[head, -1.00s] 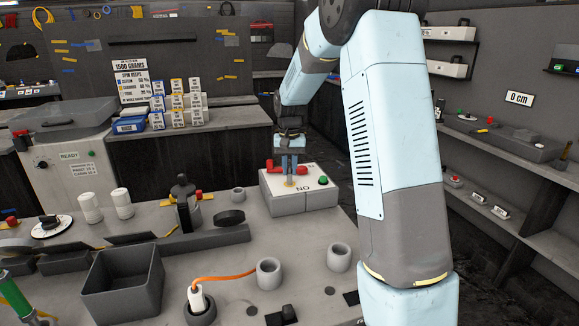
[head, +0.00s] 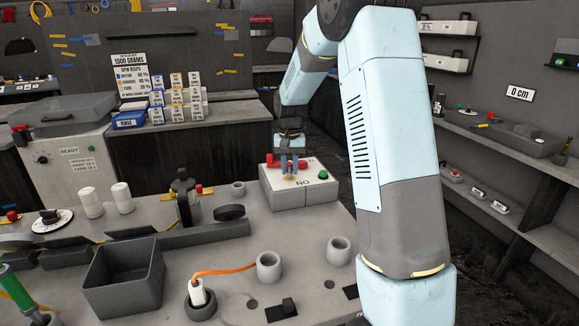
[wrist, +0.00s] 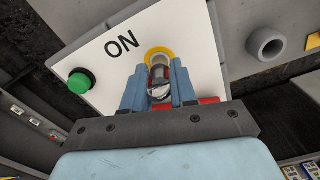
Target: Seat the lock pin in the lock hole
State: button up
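My gripper (wrist: 159,92) has its two blue fingers closed around a short grey metal pin, the lock pin (wrist: 160,82), in the wrist view. The pin's far end lies at a yellow ring (wrist: 160,52) on a white panel, which seems to mark the lock hole. The fingers and pin hide part of the ring, so I cannot tell how deep the pin sits. In the head view, my gripper (head: 292,168) is low over the grey box with a white top (head: 318,174). The pin is too small there to make out clearly.
A green button (wrist: 78,83) and red parts (wrist: 208,101) sit beside the ring on the panel. A grey hollow cylinder (wrist: 266,46) stands near the box. In the head view, an open grey bin (head: 124,282) and two cups (head: 268,266) occupy the bench.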

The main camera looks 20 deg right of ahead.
jog(key=o, duration=0.4)
notch_tip(320, 180, up, 12)
jog(key=shift+r, duration=0.85)
